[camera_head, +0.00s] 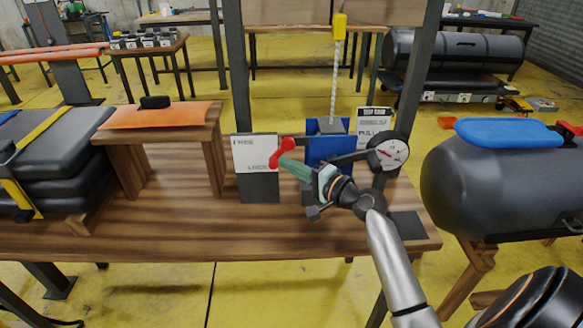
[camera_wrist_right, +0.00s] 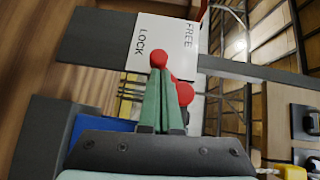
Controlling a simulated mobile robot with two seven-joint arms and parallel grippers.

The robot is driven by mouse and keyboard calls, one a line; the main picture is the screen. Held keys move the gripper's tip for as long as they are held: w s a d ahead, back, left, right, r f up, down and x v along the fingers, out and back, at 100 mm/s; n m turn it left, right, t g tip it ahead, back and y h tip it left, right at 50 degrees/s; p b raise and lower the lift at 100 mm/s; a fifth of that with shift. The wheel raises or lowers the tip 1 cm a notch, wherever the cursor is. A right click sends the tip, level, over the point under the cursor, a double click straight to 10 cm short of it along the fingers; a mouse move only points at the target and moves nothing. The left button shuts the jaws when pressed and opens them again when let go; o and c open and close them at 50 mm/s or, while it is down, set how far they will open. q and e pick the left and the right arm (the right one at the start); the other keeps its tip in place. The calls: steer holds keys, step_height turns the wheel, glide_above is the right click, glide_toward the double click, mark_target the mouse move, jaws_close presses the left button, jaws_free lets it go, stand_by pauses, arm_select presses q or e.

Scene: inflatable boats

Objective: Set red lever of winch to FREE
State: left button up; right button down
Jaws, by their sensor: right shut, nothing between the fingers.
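My right gripper (camera_head: 286,161) has green fingers, closed together and empty. Its tips are right at the lever; the wrist view (camera_wrist_right: 160,78) shows them overlapping it, and I cannot tell whether they touch. My left gripper is out of view.
A round gauge (camera_head: 388,153) and a second sign (camera_head: 374,119) stand right of the winch. A wooden stand with an orange top (camera_head: 160,115) is on the left. A dark cylinder (camera_head: 500,185) is at the right. The bench front (camera_head: 180,238) is clear.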

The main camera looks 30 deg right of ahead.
steer(key=m+t+b, duration=0.1)
steer(key=b, duration=0.2)
steer(key=a+m+t+b, duration=0.1)
steer(key=m+t+b, duration=0.1)
steer(key=b, duration=0.2)
steer(key=w+m+t+b, duration=0.1)
steer(key=m+b, duration=0.1)
steer(key=b, duration=0.2)
steer(key=shift+a+f+t, duration=0.2)
steer(key=shift+a+t, duration=0.1)
steer(key=shift+a, duration=0.1)
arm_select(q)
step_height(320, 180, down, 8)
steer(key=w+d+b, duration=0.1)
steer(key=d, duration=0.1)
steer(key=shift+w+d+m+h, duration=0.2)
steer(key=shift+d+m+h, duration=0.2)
arm_select(e)
steer(key=shift+a+r+m+t+h, duration=0.1)
steer(key=shift+r+m+t+h, duration=0.4)
steer(key=shift+m, duration=0.4)
steer(key=shift+w, duration=0.1)
